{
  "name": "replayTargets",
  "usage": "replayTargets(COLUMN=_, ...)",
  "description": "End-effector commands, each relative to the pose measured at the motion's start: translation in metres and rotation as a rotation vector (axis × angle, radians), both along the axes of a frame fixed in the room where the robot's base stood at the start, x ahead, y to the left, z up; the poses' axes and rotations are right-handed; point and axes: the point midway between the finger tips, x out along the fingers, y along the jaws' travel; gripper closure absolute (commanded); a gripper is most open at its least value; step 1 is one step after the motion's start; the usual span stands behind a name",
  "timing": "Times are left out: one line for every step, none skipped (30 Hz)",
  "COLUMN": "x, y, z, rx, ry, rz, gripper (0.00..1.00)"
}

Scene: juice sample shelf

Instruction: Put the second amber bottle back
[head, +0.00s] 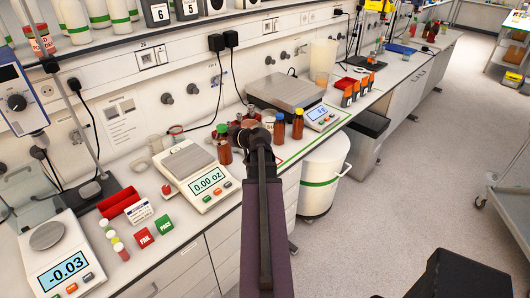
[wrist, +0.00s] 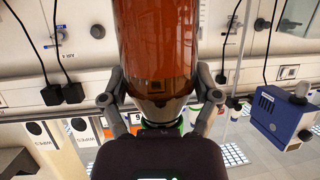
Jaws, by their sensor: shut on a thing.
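My gripper (wrist: 155,103) is shut on an amber bottle (wrist: 156,40), which fills the top middle of the wrist view between the two fingers. In the head view my arm reaches over the bench and hides most of the gripper and the held bottle. On the bench stand an amber bottle with a green cap (head: 223,152) left of the gripper, one with a blue cap (head: 279,132) just to its right, and one with a yellow cap (head: 298,126) further right. I cannot tell whether the held bottle touches the bench.
A scale reading 0.00 oz (head: 207,187) lies left of the bottles, and another scale (head: 320,118) lies behind right. A red tray (head: 118,202), green PASS card (head: 164,226) and red FAIL card (head: 144,238) are at the left.

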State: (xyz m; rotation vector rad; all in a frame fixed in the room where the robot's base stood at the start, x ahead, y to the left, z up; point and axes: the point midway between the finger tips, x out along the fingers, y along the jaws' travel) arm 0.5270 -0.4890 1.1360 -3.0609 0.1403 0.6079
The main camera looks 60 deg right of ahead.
Motion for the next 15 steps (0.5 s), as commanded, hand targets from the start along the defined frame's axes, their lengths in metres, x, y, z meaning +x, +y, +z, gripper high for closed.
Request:
replayTargets(x=-0.007, y=-0.01, z=-0.008, rx=0.0, ry=-0.001, rz=-0.02, gripper=0.81)
replayTargets(x=-0.011, y=-0.015, z=-0.011, rx=0.0, ry=-0.001, rz=-0.03, gripper=0.81)
replayTargets(x=-0.016, y=-0.022, z=-0.014, rx=0.0, ry=-0.001, rz=-0.047, gripper=0.81)
replayTargets(x=-0.021, y=-0.029, z=-0.017, rx=0.0, ry=-0.001, rz=-0.06, gripper=0.81)
replayTargets(x=-0.026, y=-0.035, z=-0.02, rx=0.0, ry=-0.001, rz=-0.073, gripper=0.81)
replayTargets(x=-0.033, y=-0.043, z=-0.025, rx=0.0, ry=-0.001, rz=-0.09, gripper=0.81)
replayTargets(x=-0.039, y=-0.05, z=-0.028, rx=0.0, ry=-0.001, rz=-0.105, gripper=0.81)
replayTargets(x=-0.045, y=-0.056, z=-0.031, rx=-0.001, ry=-0.001, rz=-0.119, gripper=0.81)
replayTargets(x=-0.053, y=-0.064, z=-0.035, rx=-0.001, ry=-0.001, rz=-0.138, gripper=0.81)
replayTargets(x=-0.059, y=-0.071, z=-0.038, rx=0.0, ry=-0.001, rz=-0.152, gripper=0.81)
replayTargets(x=-0.064, y=-0.077, z=-0.041, rx=-0.001, ry=-0.001, rz=-0.167, gripper=0.81)
replayTargets(x=-0.073, y=-0.085, z=-0.045, rx=-0.001, ry=-0.002, rz=-0.187, gripper=0.81)
replayTargets(x=-0.079, y=-0.091, z=-0.048, rx=-0.001, ry=-0.002, rz=-0.2, gripper=0.81)
replayTargets(x=-0.085, y=-0.097, z=-0.051, rx=0.0, ry=-0.002, rz=-0.214, gripper=0.81)
replayTargets(x=-0.093, y=-0.104, z=-0.055, rx=0.0, ry=-0.002, rz=-0.233, gripper=0.81)
